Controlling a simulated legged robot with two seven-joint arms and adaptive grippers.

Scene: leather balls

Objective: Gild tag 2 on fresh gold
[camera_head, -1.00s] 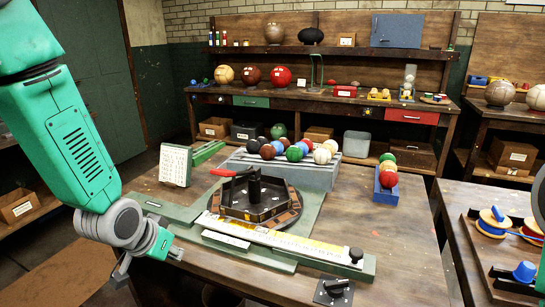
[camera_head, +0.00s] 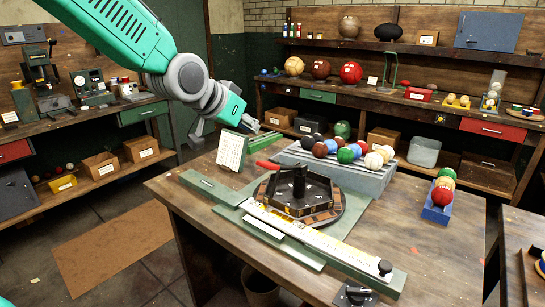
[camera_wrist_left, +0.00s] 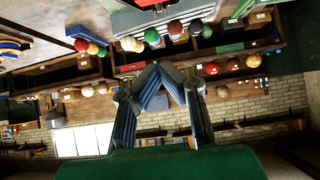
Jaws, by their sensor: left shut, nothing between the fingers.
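My left gripper (camera_head: 198,136) is shut and empty, raised beyond the left rear of the table, left of the white card. Its fingers meet in the left wrist view (camera_wrist_left: 156,70). A hexagonal black fixture (camera_head: 300,192) with a red lever (camera_head: 268,165) sits on a round dark base with brown patches. In front, a long pale strip (camera_head: 310,236) with a yellow part lies on a green rail ending in a black knob (camera_head: 385,267). I cannot make out tag 2 or its number. My right gripper is not in view.
The white printed card (camera_head: 231,150) stands behind the green rail. A grey rack (camera_head: 345,177) holds several balls. A blue tray (camera_head: 437,213) with balls stands to the right. A black dial box (camera_head: 355,296) is at the front edge. The table's right front is clear.

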